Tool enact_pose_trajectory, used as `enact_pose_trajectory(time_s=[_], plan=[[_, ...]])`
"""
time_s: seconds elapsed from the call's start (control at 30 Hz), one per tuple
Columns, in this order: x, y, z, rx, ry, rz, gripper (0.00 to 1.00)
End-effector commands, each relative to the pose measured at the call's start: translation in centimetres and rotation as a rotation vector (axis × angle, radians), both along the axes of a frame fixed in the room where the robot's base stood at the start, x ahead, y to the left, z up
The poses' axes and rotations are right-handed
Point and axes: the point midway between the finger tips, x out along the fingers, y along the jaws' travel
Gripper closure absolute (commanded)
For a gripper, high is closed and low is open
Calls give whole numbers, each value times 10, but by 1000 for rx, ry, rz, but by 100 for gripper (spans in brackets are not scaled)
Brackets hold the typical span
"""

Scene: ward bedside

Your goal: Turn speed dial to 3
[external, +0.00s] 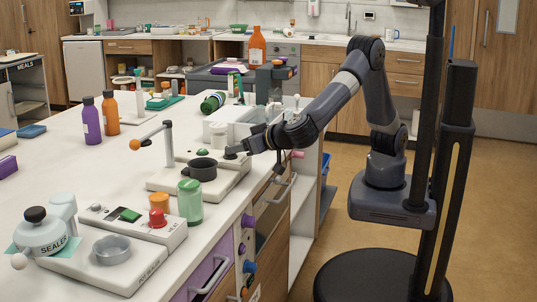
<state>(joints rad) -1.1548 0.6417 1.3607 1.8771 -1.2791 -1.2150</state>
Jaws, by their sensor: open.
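A white bench device (163,181) stands near the counter's right edge, with a dark round cup (202,170), a green button behind it and a raised lever with an orange tip. My gripper (238,151) is open and low over the right rear end of this device. A small dark round part shows right at the fingertips; it may be the speed dial, but I cannot tell, nor read any number. I cannot tell if the fingers touch it or stand around it.
A green-lidded jar (190,202) and the sealer device (45,232) stand in front. A pot device with a grey bowl (112,250) is nearby. Purple (92,121) and orange bottles stand at the left. The counter's left middle is mostly clear.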

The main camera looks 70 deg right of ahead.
Motion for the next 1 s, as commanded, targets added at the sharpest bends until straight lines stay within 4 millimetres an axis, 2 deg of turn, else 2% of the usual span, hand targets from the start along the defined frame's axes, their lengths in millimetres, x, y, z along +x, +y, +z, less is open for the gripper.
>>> enact_pose_trajectory(time_s=[0.1, 0.3, 0.67, 1.0], plan=[[19, -6, -10, 0, 1, -3, 48], [37, -10, -17, 0, 0, -1, 48], [41, -11, -18, 0, 0, 0, 49], [41, -11, -18, 0, 0, 0, 77]])
